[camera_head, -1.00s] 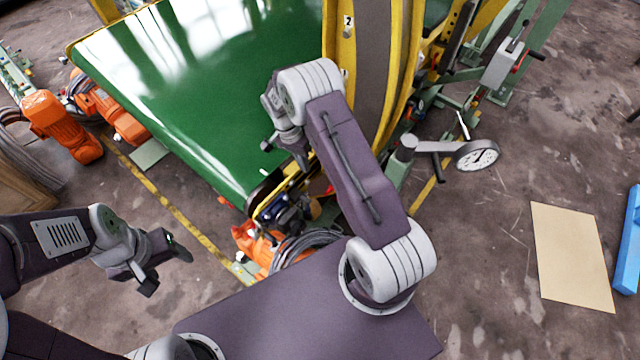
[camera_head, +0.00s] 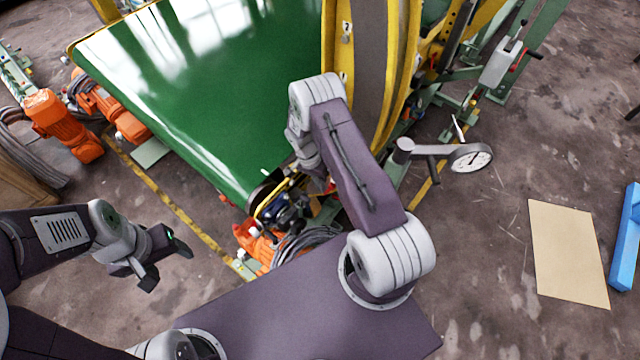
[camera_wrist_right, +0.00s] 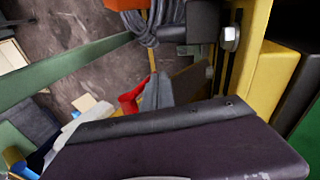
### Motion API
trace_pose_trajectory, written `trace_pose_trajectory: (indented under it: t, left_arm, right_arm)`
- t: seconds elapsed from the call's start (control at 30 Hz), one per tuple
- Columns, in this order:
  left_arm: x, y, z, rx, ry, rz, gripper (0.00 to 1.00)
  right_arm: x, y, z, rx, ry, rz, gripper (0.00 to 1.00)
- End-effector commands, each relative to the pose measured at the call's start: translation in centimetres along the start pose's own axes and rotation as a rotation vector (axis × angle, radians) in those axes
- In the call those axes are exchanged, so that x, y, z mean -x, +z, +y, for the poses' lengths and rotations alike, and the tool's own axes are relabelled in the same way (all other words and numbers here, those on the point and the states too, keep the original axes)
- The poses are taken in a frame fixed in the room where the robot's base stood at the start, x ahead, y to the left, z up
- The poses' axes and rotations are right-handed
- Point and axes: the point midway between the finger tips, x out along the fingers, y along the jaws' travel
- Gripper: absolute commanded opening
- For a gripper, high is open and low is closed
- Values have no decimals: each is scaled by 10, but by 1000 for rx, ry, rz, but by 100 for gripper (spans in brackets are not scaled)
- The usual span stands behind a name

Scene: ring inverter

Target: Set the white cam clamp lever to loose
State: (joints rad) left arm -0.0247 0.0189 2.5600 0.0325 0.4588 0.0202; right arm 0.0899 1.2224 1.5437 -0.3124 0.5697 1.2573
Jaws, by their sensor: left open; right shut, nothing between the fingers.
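I cannot surely pick out the white cam clamp lever. A small pale fitting (camera_wrist_right: 230,38) sits on a black strip beside a yellow frame in the right wrist view; I cannot tell if it is the lever or its setting. My right gripper (camera_head: 318,180) is mostly hidden behind my own arm in the head view, beside the conveyor's near corner. It is shut and empty, and no contact shows. My left gripper (camera_head: 166,264) is open and empty over the floor at the left, well away from the machine.
The green conveyor belt (camera_head: 215,90) and yellow curved frame (camera_head: 338,45) stand in front. Orange motors (camera_head: 62,122) and cables (camera_head: 300,245) lie low. A tan sheet (camera_head: 568,252) and blue beam (camera_head: 627,240) lie on the floor right.

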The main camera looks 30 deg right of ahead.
Motion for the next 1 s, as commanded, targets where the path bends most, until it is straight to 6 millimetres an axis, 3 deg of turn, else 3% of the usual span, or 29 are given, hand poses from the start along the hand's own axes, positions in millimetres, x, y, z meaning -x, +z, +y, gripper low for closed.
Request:
trace_pose_trajectory:
  t: [0.53, 1.0]
  left_arm:
    - [-18, 2, 0, 0, 0, 0, 64]
    - [-47, 5, -1, 0, 0, 0, 64]
  right_arm:
    - [-6, 1, 0, 7, 89, -10, 0]
    - [-18, 2, 2, 9, 126, -15, 0]
